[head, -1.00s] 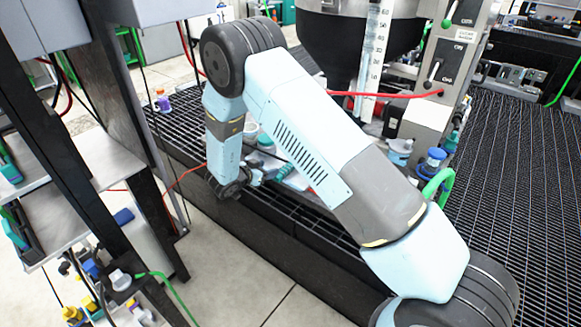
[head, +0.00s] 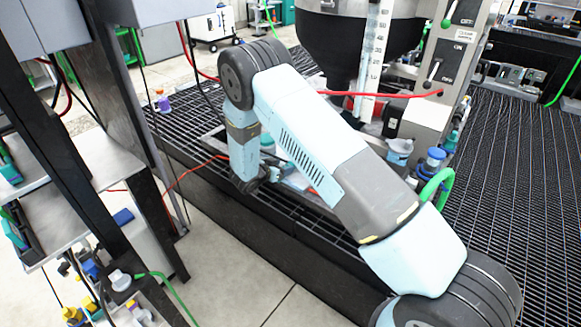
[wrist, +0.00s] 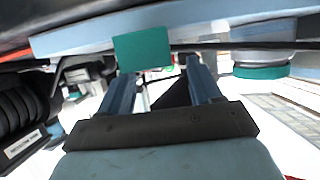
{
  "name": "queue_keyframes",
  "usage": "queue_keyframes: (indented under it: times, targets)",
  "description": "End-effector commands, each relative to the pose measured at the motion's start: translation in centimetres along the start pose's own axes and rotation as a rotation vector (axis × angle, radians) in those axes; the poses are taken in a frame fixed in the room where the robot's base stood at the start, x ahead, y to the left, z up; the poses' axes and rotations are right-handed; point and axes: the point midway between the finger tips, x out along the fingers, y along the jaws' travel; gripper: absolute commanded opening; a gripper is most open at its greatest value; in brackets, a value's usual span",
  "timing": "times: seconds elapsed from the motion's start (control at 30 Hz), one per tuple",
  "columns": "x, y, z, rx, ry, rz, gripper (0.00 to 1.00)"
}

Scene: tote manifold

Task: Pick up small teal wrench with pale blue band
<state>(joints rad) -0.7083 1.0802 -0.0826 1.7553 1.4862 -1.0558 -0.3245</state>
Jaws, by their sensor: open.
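My gripper (wrist: 160,68) is open, its two fingers spread apart in the wrist view. A flat teal piece (wrist: 142,50) shows just past the fingertips, nearer the left finger. It could be part of the small teal wrench, but I cannot make out a whole wrench or its band. Nothing is visibly held between the fingers. In the head view my gripper end is low over the black grating beside the machine, and my arm hides most of the spot around it.
A round teal-based object (wrist: 262,70) is at the right of the wrist view. In the head view, the black grating (head: 190,128) surrounds the steel hopper (head: 345,35) and its control post (head: 440,85). A red hose (head: 385,94) crosses behind my arm. A dark rack stands left.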

Motion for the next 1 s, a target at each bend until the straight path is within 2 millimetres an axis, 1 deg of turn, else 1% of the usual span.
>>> queue_keyframes:
  times: [0.1,0.23,0.33,0.53,1.0]
  targets:
    - [1.7,0.2,0.0,-0.001,0.001,0.002,0.64]
    - [3.4,0.2,0.0,0.001,0.000,0.001,0.64]
    - [4.0,0.2,0.0,0.000,0.001,0.000,0.64]
    - [4.0,0.1,0.0,0.000,0.001,-0.001,0.64]
    - [4.0,0.1,0.0,0.000,0.000,0.000,0.19]
